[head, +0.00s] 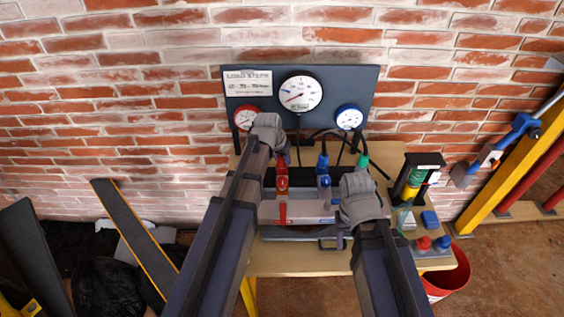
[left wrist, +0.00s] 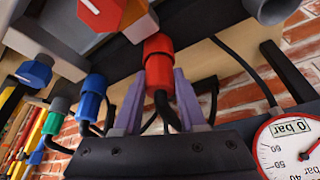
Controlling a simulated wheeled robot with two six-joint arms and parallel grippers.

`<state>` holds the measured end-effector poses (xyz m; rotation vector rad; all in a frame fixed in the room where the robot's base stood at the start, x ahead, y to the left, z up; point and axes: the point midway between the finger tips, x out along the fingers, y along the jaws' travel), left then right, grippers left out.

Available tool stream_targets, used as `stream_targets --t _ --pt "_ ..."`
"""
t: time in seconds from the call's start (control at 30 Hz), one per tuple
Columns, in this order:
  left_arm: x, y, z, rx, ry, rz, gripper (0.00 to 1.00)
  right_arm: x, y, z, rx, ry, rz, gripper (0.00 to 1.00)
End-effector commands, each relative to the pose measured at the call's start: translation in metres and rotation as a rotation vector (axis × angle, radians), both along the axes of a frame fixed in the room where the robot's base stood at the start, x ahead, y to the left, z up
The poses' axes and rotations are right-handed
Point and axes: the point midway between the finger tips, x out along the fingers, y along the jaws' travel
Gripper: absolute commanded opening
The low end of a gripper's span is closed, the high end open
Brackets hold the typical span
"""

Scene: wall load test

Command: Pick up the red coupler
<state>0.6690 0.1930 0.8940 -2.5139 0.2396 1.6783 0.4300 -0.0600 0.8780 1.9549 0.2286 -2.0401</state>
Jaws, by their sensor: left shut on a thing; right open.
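The red coupler (left wrist: 160,62) is between the two purple fingers of my left gripper (left wrist: 156,100), with a black hose at its end. The gripper is shut on it. Its far end is close to the dark fitting block; I cannot tell whether they touch. In the head view the red coupler (head: 281,168) shows beside my left wrist, and my left gripper (head: 283,157) is mostly hidden by it. My right gripper (head: 341,238) is open over the front of the bench, mostly hidden by its own wrist.
Blue (head: 322,162) and green (head: 363,162) couplers with black hoses stand to the right. A gauge panel (head: 350,80) is behind, against a brick wall.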

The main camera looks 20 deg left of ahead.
Motion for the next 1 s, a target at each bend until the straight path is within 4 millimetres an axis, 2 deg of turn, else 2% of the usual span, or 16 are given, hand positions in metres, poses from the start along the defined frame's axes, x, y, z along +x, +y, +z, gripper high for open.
stream_targets --t 0.37,0.57,0.9,1.0 --pt "0.0 0.0 0.01 0.0 0.0 0.0 0.0 0.0 0.0 0.01 0.0 0.0 0.0 0.5" --pt "0.0 0.0 0.032 0.0 0.0 0.0 0.0 0.0 0.0 0.032 0.0 0.0 0.0 0.5" --pt "0.0 0.0 0.085 0.0 0.0 0.0 0.0 0.0 0.0 0.085 0.0 0.0 0.0 0.5" --pt "0.0 0.0 0.095 0.0 0.0 0.0 0.0 0.0 0.0 0.095 0.0 0.0 0.0 0.5"
